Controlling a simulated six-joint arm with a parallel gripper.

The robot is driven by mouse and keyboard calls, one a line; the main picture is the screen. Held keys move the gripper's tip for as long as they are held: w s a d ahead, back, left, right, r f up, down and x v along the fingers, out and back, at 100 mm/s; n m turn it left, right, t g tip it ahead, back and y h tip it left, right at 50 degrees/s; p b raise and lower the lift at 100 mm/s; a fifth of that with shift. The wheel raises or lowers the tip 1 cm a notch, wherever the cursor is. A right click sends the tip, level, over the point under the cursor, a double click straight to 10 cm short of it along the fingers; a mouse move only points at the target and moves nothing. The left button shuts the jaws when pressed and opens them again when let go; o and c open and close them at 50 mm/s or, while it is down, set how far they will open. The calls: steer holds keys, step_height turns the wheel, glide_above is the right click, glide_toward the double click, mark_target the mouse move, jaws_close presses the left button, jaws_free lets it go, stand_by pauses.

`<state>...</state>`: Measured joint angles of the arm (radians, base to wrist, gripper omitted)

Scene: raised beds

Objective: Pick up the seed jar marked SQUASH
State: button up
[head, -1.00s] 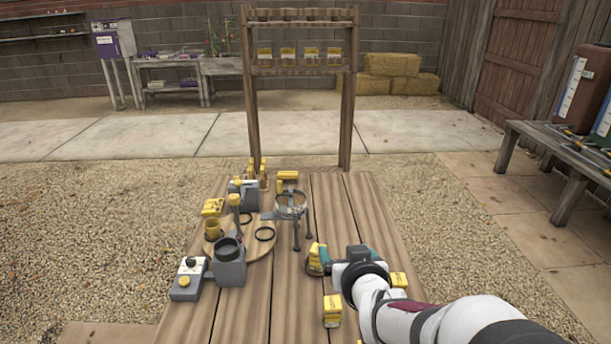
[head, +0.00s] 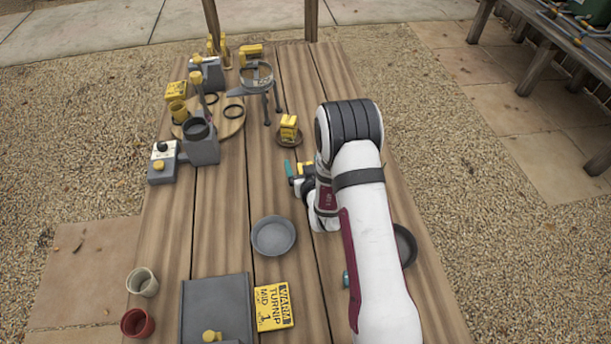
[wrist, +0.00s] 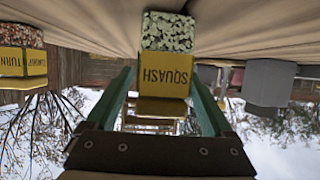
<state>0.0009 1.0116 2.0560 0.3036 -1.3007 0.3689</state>
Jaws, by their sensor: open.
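The SQUASH jar (wrist: 165,68) is upside down in the wrist view, with pale green seeds and a yellow labelled cap. It is centred ahead between the teal fingers of my gripper (wrist: 163,95), which is open. No grip shows. In the head view my gripper (head: 290,168) is low over the table, partly hidden by my arm. A TURNIP jar (wrist: 22,60) is at the left of the wrist view.
A grey dish (head: 273,235) lies left of my arm. A metal stand (head: 257,75) and a round board (head: 230,122) with grey apparatus are further back. A yellow WARM TURNIP MID card (head: 273,306), a grey tray (head: 215,290) and two pots (head: 142,282) are nearer.

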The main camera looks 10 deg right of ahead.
jaws_close()
stand_by(0.3)
steer(key=shift+r, duration=0.1)
